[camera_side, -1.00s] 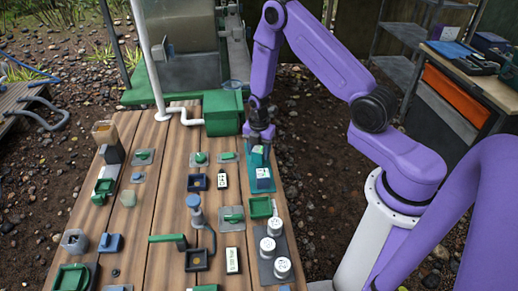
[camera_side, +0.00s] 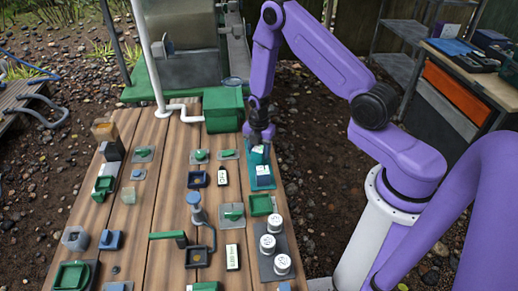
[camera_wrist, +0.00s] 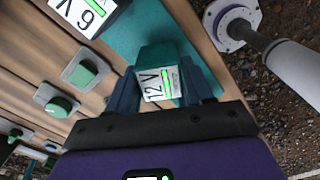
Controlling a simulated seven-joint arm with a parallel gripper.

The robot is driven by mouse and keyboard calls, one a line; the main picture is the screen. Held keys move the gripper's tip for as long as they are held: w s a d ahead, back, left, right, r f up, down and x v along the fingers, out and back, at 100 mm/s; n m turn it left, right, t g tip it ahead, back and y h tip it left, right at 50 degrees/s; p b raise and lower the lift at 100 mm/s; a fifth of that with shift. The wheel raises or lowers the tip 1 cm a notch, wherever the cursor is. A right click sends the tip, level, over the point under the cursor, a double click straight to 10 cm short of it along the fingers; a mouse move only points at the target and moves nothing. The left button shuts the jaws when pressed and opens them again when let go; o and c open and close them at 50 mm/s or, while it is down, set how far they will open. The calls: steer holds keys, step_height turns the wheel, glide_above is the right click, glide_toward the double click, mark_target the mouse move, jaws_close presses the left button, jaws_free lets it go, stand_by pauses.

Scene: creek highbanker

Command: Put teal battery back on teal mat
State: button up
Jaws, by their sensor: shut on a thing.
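The teal battery (camera_wrist: 160,58) has a white "12 V" label with a green bar. In the wrist view it sits between the two fingers of my gripper (camera_wrist: 162,88), which is shut on it. The teal mat (camera_wrist: 118,30) lies beneath and behind it. In the side view my gripper (camera_side: 261,134) points down and holds the battery (camera_side: 257,154) at the mat's (camera_side: 264,185) far end. I cannot tell whether its base touches the mat. Another battery (camera_side: 263,171), with a white top, stands nearer on the mat.
Several white-topped cylinders (camera_side: 268,243) stand on a grey plate toward the front right. Small green knobs on grey plates (camera_side: 200,156) are to the left. A green box (camera_side: 222,110) stands behind. The bench's right edge is close to the mat.

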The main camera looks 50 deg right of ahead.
steer(key=shift+f, duration=0.3)
stand_by(0.4)
steer(key=o, duration=1.4)
steer(key=shift+r, duration=3.75)
